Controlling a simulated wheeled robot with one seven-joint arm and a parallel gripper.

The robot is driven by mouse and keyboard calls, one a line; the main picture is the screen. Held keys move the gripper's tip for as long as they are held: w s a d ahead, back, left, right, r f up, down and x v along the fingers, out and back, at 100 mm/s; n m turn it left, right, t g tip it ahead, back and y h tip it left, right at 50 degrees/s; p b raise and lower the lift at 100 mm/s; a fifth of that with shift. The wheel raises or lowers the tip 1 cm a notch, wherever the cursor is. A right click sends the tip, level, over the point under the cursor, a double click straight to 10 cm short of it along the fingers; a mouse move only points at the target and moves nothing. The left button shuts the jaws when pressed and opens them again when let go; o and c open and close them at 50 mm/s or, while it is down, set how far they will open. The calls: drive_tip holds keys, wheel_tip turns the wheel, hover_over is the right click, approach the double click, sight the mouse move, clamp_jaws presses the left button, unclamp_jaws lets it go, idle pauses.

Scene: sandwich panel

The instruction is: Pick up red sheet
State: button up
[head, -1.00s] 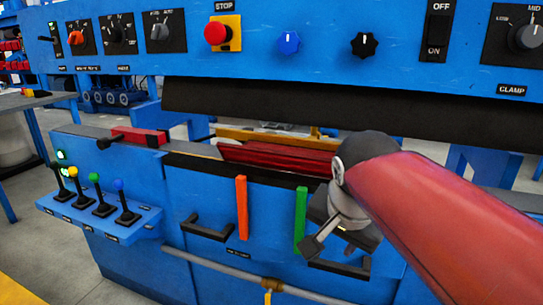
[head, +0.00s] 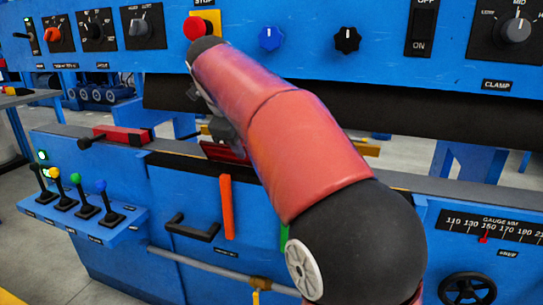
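The red sheet (head: 222,151) lies in the gap of the blue machine, behind its front edge. Only its left end shows, and my red arm hides the rest. My gripper (head: 222,130) is partly in view behind my forearm, just above the sheet's left part. Its fingers are mostly hidden, so I cannot tell whether they are open or shut, or whether they touch the sheet.
The blue control panel with a red stop button (head: 197,27) and knobs runs above. A red clamp block (head: 122,134) sits at left on the machine's edge. Several coloured levers (head: 85,208) stand at lower left. An orange handle (head: 227,207) stands on the front.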

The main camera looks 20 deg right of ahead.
drive_tip(key=x, duration=0.5)
drive_tip(key=shift+s+d+f, duration=0.1)
drive_tip(key=shift+s+d, duration=0.15)
drive_tip(key=shift+c, duration=0.4)
clamp_jaws()
